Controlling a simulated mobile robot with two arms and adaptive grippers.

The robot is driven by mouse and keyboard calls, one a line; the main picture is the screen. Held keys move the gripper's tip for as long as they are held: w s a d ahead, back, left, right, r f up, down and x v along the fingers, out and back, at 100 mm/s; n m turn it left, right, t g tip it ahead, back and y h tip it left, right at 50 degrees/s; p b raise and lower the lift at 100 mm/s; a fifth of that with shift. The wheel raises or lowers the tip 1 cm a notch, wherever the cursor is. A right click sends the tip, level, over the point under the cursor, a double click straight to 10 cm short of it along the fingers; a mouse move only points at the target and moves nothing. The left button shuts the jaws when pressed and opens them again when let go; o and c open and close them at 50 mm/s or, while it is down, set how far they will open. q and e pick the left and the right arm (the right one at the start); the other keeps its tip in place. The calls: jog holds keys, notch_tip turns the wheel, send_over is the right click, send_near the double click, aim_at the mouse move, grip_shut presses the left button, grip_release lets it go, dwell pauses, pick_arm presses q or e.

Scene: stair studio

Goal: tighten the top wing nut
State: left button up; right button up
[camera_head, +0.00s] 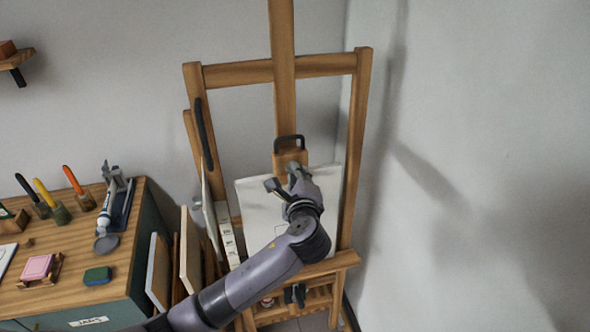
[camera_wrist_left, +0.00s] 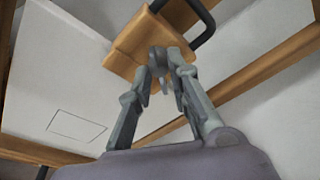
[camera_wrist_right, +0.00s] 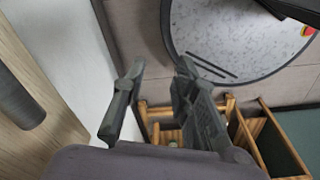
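The wooden easel (camera_head: 361,120) stands in the corner. Its upper clamp is a wooden block (camera_head: 281,158) with a black handle, on the central mast above a white canvas (camera_head: 257,212). The block (camera_wrist_left: 128,55) also shows in the left wrist view. My left gripper (camera_head: 293,168) is at the block's front face, and its fingertips (camera_wrist_left: 166,58) converge closely there. The top wing nut is mostly hidden between these fingertips, which appear closed on it. My right gripper (camera_wrist_right: 160,68) is empty, its fingers apart, away from the clamp.
The easel's lower ledge (camera_head: 335,263) lies beneath my left arm. White wall (camera_head: 480,150) bounds the right side.

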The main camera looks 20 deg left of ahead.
pick_arm(q)
jog(key=shift+o, duration=0.7)
jog(key=shift+d, duration=0.1)
jog(key=v, duration=0.4)
jog(key=d+v, duration=0.1)
jog(key=v, duration=0.1)
jog(key=shift+w+a+f, duration=0.1)
jog(key=shift+w+f, duration=0.1)
jog(key=shift+f, duration=0.15)
